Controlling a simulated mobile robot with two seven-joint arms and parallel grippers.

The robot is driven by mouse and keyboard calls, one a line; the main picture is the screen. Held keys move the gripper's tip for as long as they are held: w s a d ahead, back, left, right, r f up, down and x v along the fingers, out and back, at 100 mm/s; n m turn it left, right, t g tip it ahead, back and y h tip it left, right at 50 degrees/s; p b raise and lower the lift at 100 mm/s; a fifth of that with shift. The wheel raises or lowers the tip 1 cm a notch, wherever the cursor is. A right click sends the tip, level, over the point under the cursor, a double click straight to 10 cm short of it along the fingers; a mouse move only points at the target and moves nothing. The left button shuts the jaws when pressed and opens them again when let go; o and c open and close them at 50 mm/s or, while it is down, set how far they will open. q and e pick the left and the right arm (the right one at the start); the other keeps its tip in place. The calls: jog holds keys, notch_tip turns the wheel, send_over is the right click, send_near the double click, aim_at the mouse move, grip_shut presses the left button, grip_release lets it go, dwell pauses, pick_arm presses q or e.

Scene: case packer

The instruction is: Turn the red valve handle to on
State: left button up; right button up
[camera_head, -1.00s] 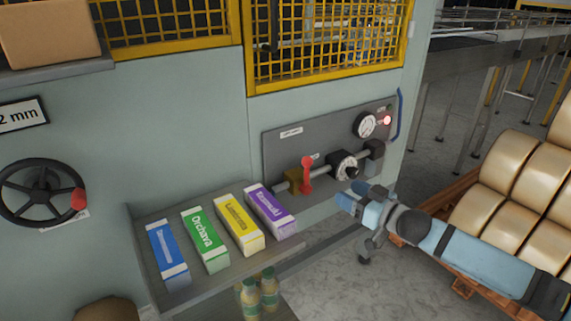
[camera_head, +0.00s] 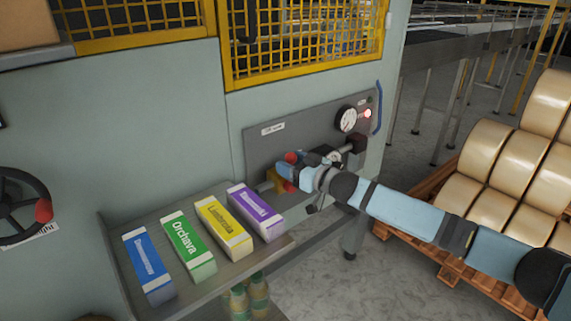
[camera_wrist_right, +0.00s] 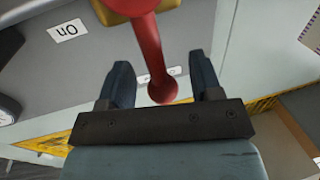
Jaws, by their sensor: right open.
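The red valve handle (camera_wrist_right: 149,48) comes down from the top in the right wrist view, with its rounded end between the two fingers of my right gripper (camera_wrist_right: 163,85). The fingers are apart, with gaps on both sides of the handle. In the head view my right gripper (camera_head: 286,172) is at the valve and covers most of the red handle (camera_head: 290,157). The brass valve body (camera_head: 279,181) shows beside it. An "On" label (camera_wrist_right: 68,30) is on the panel left of the handle in the wrist view. My left gripper is not in view.
The grey panel (camera_head: 262,148) also carries a gauge (camera_head: 346,119) and a lit red lamp (camera_head: 367,114). Several coloured boxes stand on a shelf (camera_head: 192,279) left of the gripper. A black handwheel (camera_head: 20,207) is at far left. Large rolls (camera_head: 520,160) lie on a pallet at right.

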jog(key=shift+x, duration=0.9)
jog(key=shift+w+a, duration=0.1)
jog(key=shift+a, duration=0.05)
grip_shut()
